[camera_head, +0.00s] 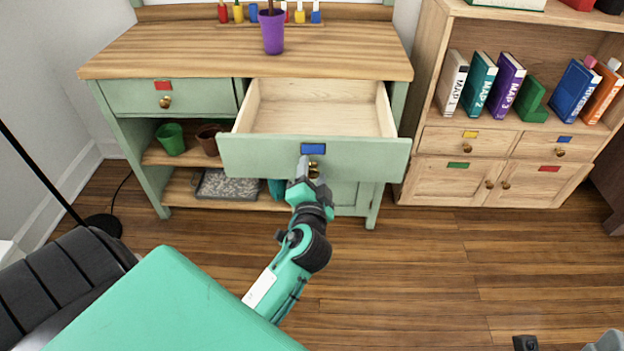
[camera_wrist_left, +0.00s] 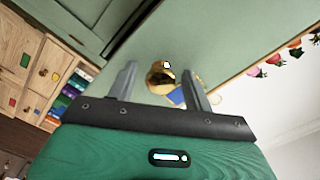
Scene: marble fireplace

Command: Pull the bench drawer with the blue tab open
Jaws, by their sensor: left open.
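The bench drawer (camera_head: 240,150) with the blue tab (camera_head: 313,149) is pulled well out from the green bench, and its pale wooden inside (camera_head: 318,105) shows empty. Its brass knob (camera_head: 314,170) sits just below the tab. My left gripper (camera_head: 304,170) is at the drawer front by the knob. In the left wrist view, the knob (camera_wrist_left: 160,76) lies between the two spread fingers of the left gripper (camera_wrist_left: 164,82), and the blue tab (camera_wrist_left: 177,97) shows partly behind a finger. Only a small grey and black part of my right arm shows at the lower right; its fingers cannot be made out.
A closed drawer with a red tab (camera_head: 163,86) is at the bench's left. A purple pot (camera_head: 272,32) stands on the bench top (camera_head: 190,50). A wooden bookcase (camera_head: 432,75) stands at the right. The floor (camera_head: 430,265) before it is clear.

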